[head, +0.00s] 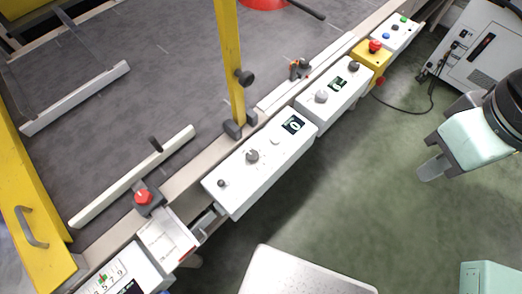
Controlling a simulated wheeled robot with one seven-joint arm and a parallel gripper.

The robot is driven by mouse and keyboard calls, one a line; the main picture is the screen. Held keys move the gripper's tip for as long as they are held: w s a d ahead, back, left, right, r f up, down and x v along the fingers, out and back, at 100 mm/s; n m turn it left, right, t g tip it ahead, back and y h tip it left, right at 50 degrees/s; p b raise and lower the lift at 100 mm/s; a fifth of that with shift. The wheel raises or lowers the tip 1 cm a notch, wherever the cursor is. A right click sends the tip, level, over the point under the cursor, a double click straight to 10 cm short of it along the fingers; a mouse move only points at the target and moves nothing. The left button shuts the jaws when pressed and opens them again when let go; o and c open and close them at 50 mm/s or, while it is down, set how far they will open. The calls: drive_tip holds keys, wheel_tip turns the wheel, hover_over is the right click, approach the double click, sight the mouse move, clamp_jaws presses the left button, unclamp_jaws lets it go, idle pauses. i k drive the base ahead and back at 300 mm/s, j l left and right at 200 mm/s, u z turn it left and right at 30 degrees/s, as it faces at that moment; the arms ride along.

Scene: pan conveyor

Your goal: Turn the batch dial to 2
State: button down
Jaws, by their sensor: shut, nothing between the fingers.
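No label reading "batch" can be made out, so I cannot tell which knob is the batch dial. My gripper (432,170) is at the right over the green floor, shut and empty, well apart from all the knobs.
A grey conveyor belt (105,70) lies behind the boxes, crossed by a yellow post (230,60). Red buttons sit on a yellow box (371,54) and a dark box (145,198). A panel with a numbered scale (115,275) is at lower left.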

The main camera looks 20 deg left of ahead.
sight(252, 156)
drive_tip(key=i+j+u, duration=0.1)
drive_tip(key=u, duration=1.15)
drive_tip(key=k+j+u, duration=0.35)
drive_tip(key=k+j, duration=0.1)
